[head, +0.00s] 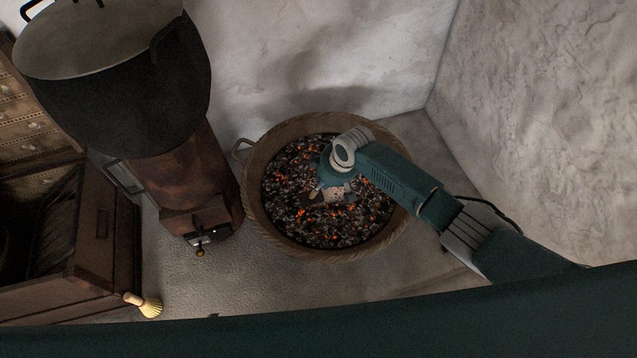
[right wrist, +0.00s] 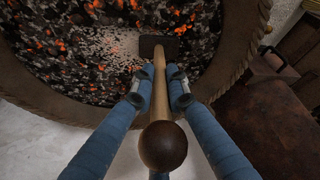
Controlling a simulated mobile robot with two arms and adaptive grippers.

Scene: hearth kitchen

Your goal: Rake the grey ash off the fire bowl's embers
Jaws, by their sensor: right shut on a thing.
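The fire bowl (head: 275,240) is a round brown bowl with a rope-like rim, filled with dark coals and glowing orange embers (head: 345,222). Pale grey ash (right wrist: 115,45) lies in a speckled patch over the embers in the right wrist view, left of the rake head. My right gripper (right wrist: 160,88) is shut on the wooden handle of a rake (right wrist: 160,72). The handle's dark round knob points towards the wrist camera. The rake's flat dark head (right wrist: 158,45) is over the coals; I cannot tell if it touches them. In the head view my arm hides much of the rake. My left gripper is not in view.
A rusty stove (head: 185,180) with a large dark pot (head: 120,90) stands left of the bowl. A wooden cabinet (head: 105,235) is at far left, with a small brush (head: 146,304) beside it. Walls close in behind and right. Floor in front of the bowl is clear.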

